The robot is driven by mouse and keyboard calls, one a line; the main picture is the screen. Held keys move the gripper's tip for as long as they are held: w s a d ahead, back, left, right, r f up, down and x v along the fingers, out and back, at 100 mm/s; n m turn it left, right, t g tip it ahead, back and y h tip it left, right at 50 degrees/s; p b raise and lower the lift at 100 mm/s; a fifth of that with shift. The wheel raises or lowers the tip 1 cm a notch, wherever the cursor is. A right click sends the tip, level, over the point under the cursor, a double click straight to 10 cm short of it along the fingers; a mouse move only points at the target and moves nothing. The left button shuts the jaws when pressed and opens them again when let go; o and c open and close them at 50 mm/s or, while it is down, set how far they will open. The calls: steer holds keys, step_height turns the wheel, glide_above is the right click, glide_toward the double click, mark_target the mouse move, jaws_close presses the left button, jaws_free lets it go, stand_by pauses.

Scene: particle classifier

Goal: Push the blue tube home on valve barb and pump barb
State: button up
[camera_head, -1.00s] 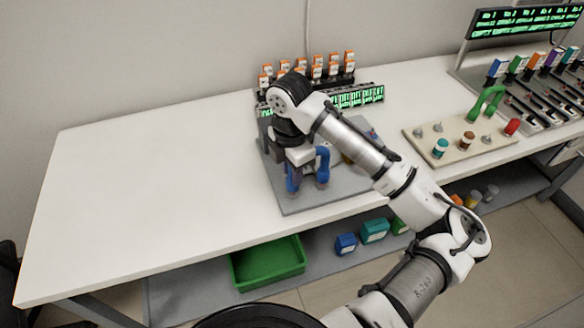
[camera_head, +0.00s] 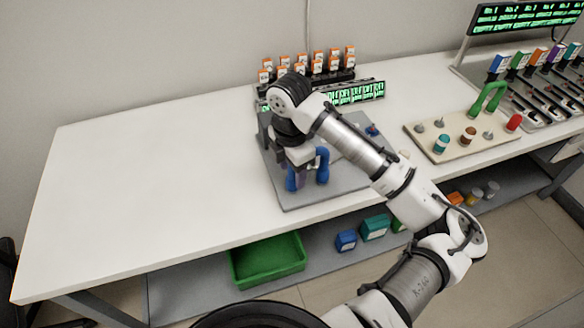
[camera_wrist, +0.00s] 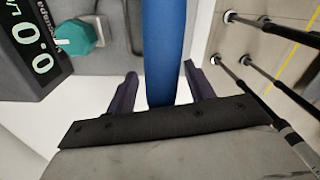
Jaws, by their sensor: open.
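The blue tube (camera_head: 323,165) stands as an upside-down U on the grey plate (camera_head: 290,200), with its two legs pointing down; the barbs under its ends are too small or hidden to tell. My gripper (camera_head: 306,168) is at the tube, partly hidden by my wrist. In the wrist view the blue tube (camera_wrist: 163,50) runs between the two dark fingers of my gripper (camera_wrist: 160,85), with a gap on each side. The fingers are open around it and not closed on it. A teal knob (camera_wrist: 76,38) and a display with green digits (camera_wrist: 40,40) lie beside it.
A rack of orange-capped vials (camera_head: 312,66) and a green-lit display (camera_head: 360,92) stand behind the plate. A beige board (camera_head: 460,152) with a green tube (camera_head: 488,97) is to the right. The table's left side (camera_head: 150,180) is clear. A green bin (camera_head: 268,262) sits below.

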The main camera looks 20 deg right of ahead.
step_height(320, 180, up, 14)
steer(key=shift+a+f+b, duration=0.1)
steer(key=shift+a+b, duration=0.05)
steer(key=shift+b, duration=0.35)
stand_by(0.4)
